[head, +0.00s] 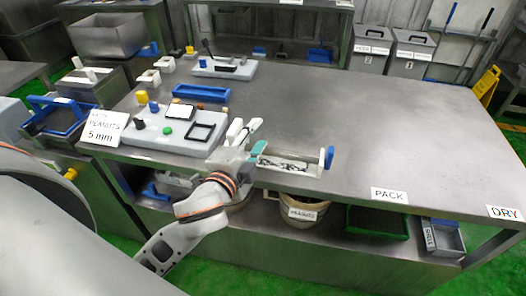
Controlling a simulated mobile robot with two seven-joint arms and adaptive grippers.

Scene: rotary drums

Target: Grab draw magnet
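No part in view is labelled as the draw magnet. A narrow metal drawer-like tray (288,176) with dark bars or pieces inside sits at the table's front edge and may be it. A blue knob (329,157) on a white plate stands at its right end, and a teal piece (258,149) at its left end. My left gripper (244,128) is just left of the tray, above the edge of the grey control panel. Its two fingers point up and away and stand apart, with nothing visible between them. Contact with the teal piece cannot be told. My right gripper is not in view.
The control panel (150,141) with knobs and a small screen lies left of the gripper. A "peanuts 5 mm" sign (102,128) stands beside it. A peanuts bucket (302,212) and green tray (377,222) are on the lower shelf. The steel tabletop (400,130) to the right is clear.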

